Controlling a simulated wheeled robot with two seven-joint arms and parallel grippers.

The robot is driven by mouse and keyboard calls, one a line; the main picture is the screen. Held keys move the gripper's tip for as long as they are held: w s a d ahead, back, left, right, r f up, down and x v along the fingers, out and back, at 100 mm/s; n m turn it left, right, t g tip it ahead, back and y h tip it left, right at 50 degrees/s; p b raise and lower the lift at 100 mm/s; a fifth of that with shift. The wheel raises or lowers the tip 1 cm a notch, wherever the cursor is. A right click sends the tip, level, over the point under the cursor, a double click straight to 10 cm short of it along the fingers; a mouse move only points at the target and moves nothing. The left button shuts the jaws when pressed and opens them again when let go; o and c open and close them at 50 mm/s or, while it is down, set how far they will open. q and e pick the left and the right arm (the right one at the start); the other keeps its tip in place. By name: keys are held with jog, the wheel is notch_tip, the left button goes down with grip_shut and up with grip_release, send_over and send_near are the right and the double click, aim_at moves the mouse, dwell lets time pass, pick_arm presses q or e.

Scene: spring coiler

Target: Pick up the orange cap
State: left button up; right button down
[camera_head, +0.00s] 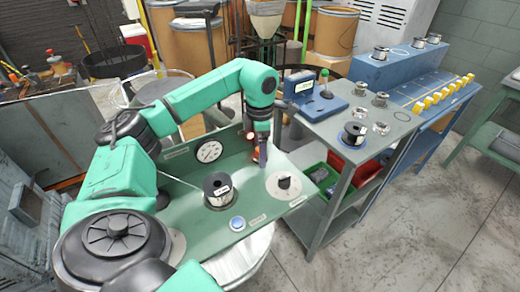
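My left arm reaches in from the left and bends down over the green machine panel (190,180). Its gripper (262,152) points down at the panel's back right edge, behind the round dial knob (284,184). Small orange-red spots (254,155) show right beside the fingers; they may be the orange cap, but they are too small and too covered to tell. I cannot see whether the fingers are open or shut on anything. My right gripper is not in view.
To the right, a grey cart (335,128) carries a blue scale (318,105), a spool (354,134) and several small metal parts. Open floor lies at the lower right.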

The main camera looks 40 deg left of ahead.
pick_arm(q)
grip_shut()
jog(key=shift+r, duration=0.15)
